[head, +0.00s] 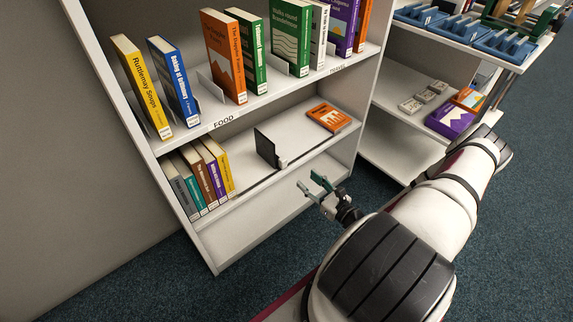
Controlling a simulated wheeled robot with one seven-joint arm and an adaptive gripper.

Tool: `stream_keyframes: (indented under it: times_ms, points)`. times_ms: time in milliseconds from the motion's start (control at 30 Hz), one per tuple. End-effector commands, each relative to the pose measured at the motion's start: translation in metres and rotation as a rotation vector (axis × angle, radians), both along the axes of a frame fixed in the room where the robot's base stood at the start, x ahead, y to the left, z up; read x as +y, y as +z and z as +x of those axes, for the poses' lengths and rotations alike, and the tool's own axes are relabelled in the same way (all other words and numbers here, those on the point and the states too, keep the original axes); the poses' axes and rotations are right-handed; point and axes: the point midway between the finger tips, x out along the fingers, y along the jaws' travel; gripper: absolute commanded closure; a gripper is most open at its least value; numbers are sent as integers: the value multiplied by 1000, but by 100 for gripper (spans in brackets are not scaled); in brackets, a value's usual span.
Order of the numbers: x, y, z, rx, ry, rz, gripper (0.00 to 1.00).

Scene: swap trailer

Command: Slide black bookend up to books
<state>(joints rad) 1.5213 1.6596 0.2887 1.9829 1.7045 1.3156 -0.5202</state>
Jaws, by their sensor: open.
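The black bookend (266,148) stands upright on the middle shelf of the white bookcase. A row of several books (206,168) stands at the left end of the same shelf, grey to yellow. A wide stretch of bare shelf lies between the yellow book (220,166) at the row's right end and the bookend. My gripper (311,184) is open and empty. In the picture it is right of and below the bookend, apart from it, near the shelf's front. What lies behind the bookend plate is hidden.
An orange book (328,118) lies flat on the same shelf, right of the bookend. The upper shelf (262,103) holds several upright books and white bookends. The bookcase's left side panel (118,120) bounds the shelf. A second shelf unit with blue trays (440,22) stands at right.

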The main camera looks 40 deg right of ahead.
Motion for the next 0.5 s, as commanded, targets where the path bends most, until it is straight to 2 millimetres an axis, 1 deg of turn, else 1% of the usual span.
stream_keyframes:
  times_ms: [33,300,500]
  points:
    - [1,-1,10,-1,2,0,58]
    - [3,-1,63,-2,4,-1,58]
    - [4,-1,96,-1,3,-1,58]
